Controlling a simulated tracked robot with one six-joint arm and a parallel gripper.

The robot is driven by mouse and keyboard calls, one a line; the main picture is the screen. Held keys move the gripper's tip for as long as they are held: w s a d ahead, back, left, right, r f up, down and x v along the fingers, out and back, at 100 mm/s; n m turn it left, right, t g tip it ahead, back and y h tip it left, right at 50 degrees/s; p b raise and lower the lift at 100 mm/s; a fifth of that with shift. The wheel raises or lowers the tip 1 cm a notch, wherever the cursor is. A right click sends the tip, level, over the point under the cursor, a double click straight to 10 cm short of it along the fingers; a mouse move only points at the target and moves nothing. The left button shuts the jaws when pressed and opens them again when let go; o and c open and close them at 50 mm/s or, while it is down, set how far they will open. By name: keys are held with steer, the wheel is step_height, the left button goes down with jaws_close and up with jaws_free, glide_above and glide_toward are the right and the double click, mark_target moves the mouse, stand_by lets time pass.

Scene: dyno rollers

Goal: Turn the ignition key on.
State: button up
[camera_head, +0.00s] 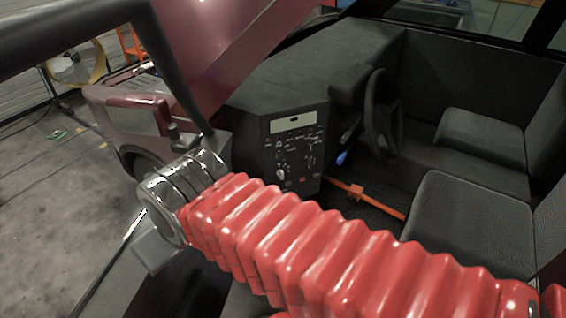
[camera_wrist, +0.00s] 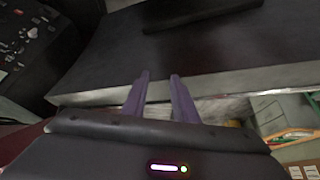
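A dark control panel (camera_head: 296,150) with a pale display strip and several small knobs and switches faces the cab in the head view. I cannot make out which of its parts is the ignition key. The panel also shows at the upper left of the wrist view (camera_wrist: 28,38). My gripper (camera_wrist: 158,78) has two purple fingers, apart with nothing between them. They point at a dark flat surface with a pale edge, off to the right of the panel. In the head view I cannot make out the gripper.
A steering wheel (camera_head: 381,115) stands right of the panel, with a blue-tipped part (camera_head: 342,158) below it. An orange bar (camera_head: 368,198) crosses the footwell. A dark seat (camera_head: 465,210) is at the right. A dark roof pillar (camera_head: 160,60) stands at the left.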

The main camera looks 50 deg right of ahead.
steer(key=shift+w+d, duration=0.1)
steer(key=w+d+f+m+h, duration=0.1)
steer(key=w+d+f, duration=0.25)
steer(key=d, duration=0.35)
steer(key=w+d+f+m+t+h, duration=0.1)
steer(key=w+d+f+h, duration=0.2)
steer(key=d, duration=0.4)
steer(key=w+d+f+m, duration=0.1)
steer(key=w+d+f, duration=0.25)
steer(key=d, duration=0.45)
steer(key=s+d+f+m+t+h, duration=0.1)
steer(key=s+d+f+t, duration=0.1)
steer(key=d+f, duration=0.65)
steer(key=s+d+f+t+h, duration=0.2)
steer(key=d+f, duration=0.3)
steer(key=d, duration=0.6)
steer(key=s+t, duration=0.1)
steer(key=s+r+m+t+h, duration=0.1)
steer(key=s+t, duration=0.1)
steer(key=s+r+m+t+h, duration=0.1)
steer(key=s+t, duration=0.1)
steer(key=shift+s+d+r, duration=0.1)
steer(key=shift+d+r, duration=0.05)
steer(key=shift+d, duration=0.05)
